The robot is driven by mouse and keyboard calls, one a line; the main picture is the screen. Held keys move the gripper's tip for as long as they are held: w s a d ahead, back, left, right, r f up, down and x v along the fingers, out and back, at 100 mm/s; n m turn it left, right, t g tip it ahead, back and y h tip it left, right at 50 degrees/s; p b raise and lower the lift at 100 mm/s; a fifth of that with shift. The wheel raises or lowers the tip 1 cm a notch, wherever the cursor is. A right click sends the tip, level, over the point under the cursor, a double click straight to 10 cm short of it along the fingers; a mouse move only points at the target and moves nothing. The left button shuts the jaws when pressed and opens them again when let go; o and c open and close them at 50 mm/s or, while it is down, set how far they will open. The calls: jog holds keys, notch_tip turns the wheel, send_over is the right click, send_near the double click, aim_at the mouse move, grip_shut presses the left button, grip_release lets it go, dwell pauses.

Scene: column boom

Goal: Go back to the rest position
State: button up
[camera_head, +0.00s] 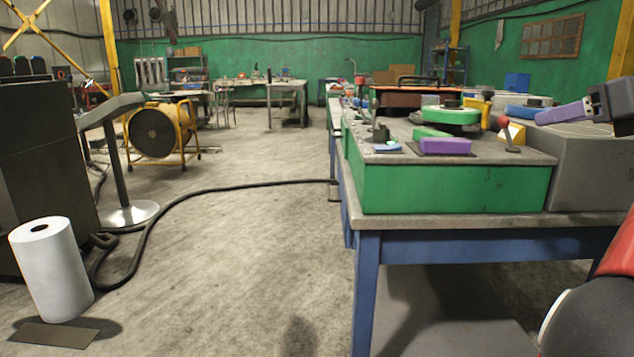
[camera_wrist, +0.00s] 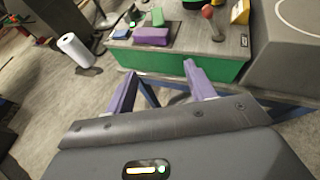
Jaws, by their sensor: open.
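My gripper (camera_wrist: 160,78) is open in the wrist view, with its two purple fingers apart and nothing between them. It points toward the front of the green-sided workbench unit (camera_wrist: 190,64). In the head view my gripper (camera_head: 552,115) is at the right edge, in front of or above the grey box (camera_head: 590,165); the exact gap cannot be told. A purple block (camera_head: 446,146) and a green block (camera_head: 432,133) lie on the unit's top, apart from the fingers. The purple block also shows in the wrist view (camera_wrist: 151,36).
The unit stands on a blue-legged table (camera_head: 460,245). A red-knobbed lever (camera_head: 504,128) rises from its top. On the left are a white roll (camera_head: 52,275), a dark cabinet (camera_head: 40,160) and a yellow-framed fan (camera_head: 155,132). A black hose (camera_head: 230,188) crosses the otherwise open floor.

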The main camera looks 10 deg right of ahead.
jog(key=w+a+f+n+g, duration=0.2)
jog(key=a+f+n+g, duration=0.3)
jog(key=a+f+n, duration=1.55)
jog(key=s+a+f+n+g+h, duration=0.1)
jog(key=s+a+f+n, duration=0.4)
jog(key=f, duration=0.3)
jog(key=s+a+f+n+g+h, duration=0.1)
jog(key=s+a+f+n, duration=0.4)
jog(key=f+n, duration=0.3)
jog(key=shift+s+a+g, duration=0.15)
jog(key=shift+a+g, duration=0.15)
jog(key=shift+a, duration=0.5)
jog(key=shift+n, duration=0.25)
jog(key=shift+c, duration=0.2)
